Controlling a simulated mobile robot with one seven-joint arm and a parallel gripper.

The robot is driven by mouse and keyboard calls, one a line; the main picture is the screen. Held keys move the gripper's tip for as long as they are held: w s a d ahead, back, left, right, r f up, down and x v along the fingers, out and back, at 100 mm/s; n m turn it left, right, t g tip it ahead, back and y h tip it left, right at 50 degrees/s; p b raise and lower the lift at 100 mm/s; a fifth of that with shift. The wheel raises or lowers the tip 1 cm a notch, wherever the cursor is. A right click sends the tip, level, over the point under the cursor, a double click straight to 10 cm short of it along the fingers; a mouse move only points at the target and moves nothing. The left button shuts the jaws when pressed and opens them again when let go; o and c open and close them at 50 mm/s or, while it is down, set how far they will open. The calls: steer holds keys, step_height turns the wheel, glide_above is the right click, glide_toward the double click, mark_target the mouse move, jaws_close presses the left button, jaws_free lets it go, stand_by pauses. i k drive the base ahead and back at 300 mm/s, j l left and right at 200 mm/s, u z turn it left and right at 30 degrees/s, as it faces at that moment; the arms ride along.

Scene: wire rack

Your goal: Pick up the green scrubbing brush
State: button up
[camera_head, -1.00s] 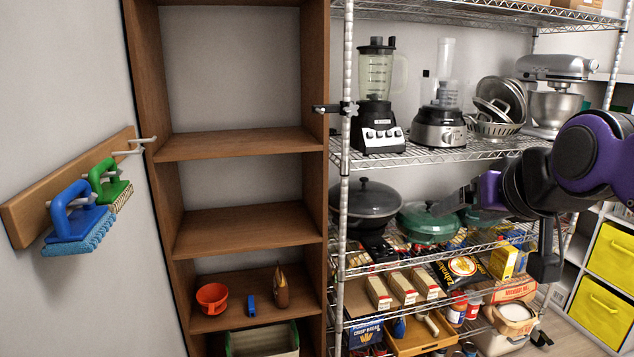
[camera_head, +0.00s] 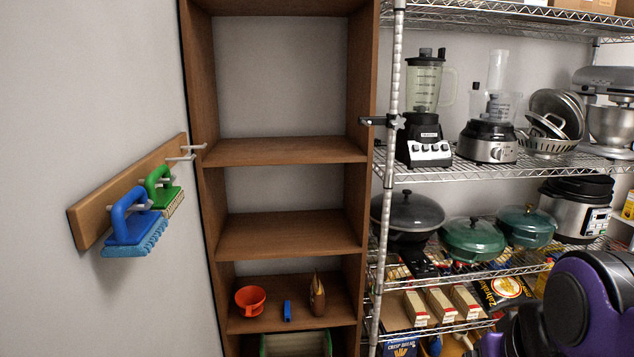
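The green scrubbing brush (camera_head: 160,184) hangs on a peg of the wooden wall rail (camera_head: 92,213) at the left, with pale bristles facing down. A blue scrubbing brush (camera_head: 130,228) hangs beside it, nearer to me, and partly covers it. My purple and black arm shows at the lower right, in front of the wire rack and far from the brushes.
A wire rack (camera_head: 392,180) holding a blender (camera_head: 424,120) and green pots (camera_head: 472,240) stands at the right. Free wall and space lie around the brushes.

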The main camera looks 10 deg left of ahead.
mark_target(166, 199)
steer(key=i+u, duration=0.1)
steer(key=i, duration=0.8)
